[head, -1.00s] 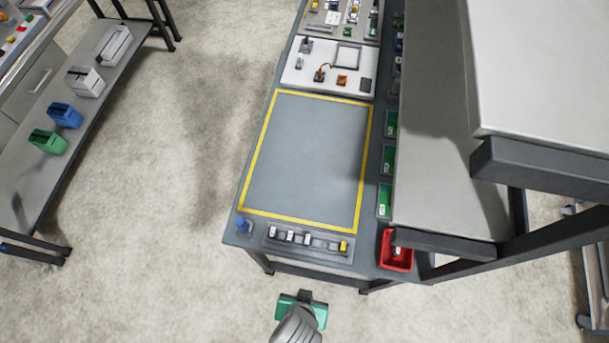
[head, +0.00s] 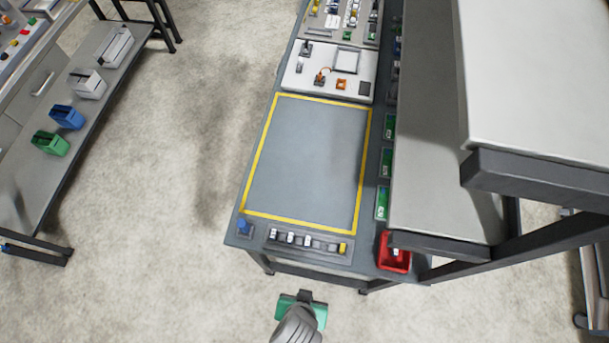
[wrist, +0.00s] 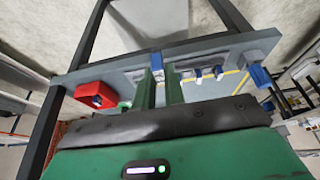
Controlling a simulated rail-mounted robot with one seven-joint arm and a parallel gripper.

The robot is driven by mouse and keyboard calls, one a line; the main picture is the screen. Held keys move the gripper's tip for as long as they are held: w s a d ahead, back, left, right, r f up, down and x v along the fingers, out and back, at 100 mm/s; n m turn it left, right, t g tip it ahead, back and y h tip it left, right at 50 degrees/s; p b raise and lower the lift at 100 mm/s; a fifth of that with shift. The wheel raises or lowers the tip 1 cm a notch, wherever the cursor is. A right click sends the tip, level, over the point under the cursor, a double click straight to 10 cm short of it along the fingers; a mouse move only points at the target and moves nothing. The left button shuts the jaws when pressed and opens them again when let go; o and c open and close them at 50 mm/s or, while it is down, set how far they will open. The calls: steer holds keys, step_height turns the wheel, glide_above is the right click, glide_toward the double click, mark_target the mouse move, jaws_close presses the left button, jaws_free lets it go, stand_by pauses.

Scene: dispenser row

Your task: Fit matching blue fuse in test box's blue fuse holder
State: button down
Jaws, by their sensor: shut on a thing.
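My gripper (wrist: 158,88) has green fingers, shut on a small blue and white piece (wrist: 158,62) that looks like the blue fuse; the fingers hide much of it. In the head view, my gripper (head: 302,298) hangs beyond the bench's near edge, its fingers hidden. A white panel (head: 300,80) with small fittings, possibly the test box, lies at the far end of the yellow-framed area. I cannot make out a blue fuse holder on it.
A rack (head: 308,243) with small white and yellow pieces lies along the near bench edge. A blue object (head: 243,227) stands at its left and a red bin (head: 394,252) at its right. The yellow-framed mat (head: 308,160) is clear. A raised shelf (head: 445,170) overhangs the right side.

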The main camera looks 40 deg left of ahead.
step_height(320, 180, up, 2)
steer(key=shift+r+p, duration=0.15)
steer(key=shift+p, duration=0.85)
